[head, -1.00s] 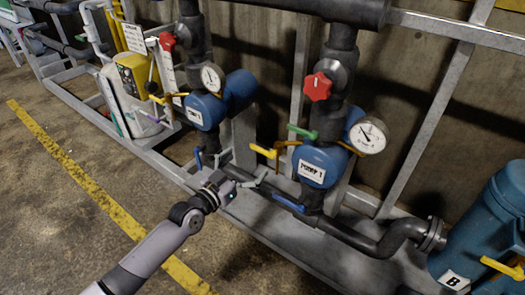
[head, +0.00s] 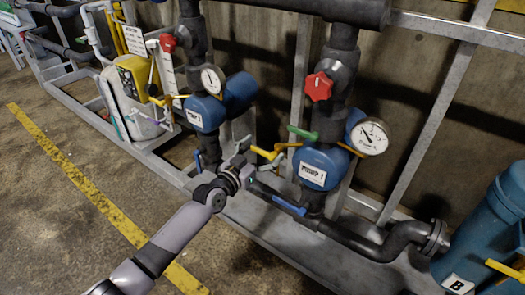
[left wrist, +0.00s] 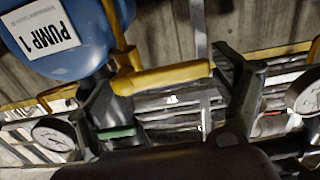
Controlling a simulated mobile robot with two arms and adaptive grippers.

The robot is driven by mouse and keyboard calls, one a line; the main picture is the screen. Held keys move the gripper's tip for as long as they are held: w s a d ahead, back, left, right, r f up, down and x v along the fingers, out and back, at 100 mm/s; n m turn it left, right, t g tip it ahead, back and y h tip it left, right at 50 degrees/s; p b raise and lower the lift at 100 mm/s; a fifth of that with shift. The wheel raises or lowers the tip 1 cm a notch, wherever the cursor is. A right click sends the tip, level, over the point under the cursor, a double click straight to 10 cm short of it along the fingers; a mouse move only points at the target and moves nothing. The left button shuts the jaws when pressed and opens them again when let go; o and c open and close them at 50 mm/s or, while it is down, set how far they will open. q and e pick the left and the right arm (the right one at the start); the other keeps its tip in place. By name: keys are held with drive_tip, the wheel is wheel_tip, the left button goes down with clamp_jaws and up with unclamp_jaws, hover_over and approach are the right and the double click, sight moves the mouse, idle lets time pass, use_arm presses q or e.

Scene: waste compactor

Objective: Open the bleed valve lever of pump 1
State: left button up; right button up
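Pump 1 (head: 318,160) is a blue body with a white PUMP 1 label; it also shows in the left wrist view (left wrist: 75,60). A yellow lever (head: 262,153) juts left from its side. No marking shows which lever is the bleed valve's. My left gripper (head: 249,169) is just below and left of this lever. In the left wrist view, the yellow lever (left wrist: 165,77) crosses between the spread fingers of my gripper (left wrist: 170,92), nearer the left one. The fingers look open, and I cannot tell whether they touch it. My right gripper is out of view.
A green lever (head: 303,133) is above, a blue lever (head: 289,205) below. A round gauge (head: 370,137) and red knob (head: 319,87) are on the pump line. A second pump (head: 205,113) stands left. A blue tank (head: 490,235) stands at right. Floor is clear at left.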

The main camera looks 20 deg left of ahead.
use_arm(q)
drive_tip(key=c, duration=1.4)
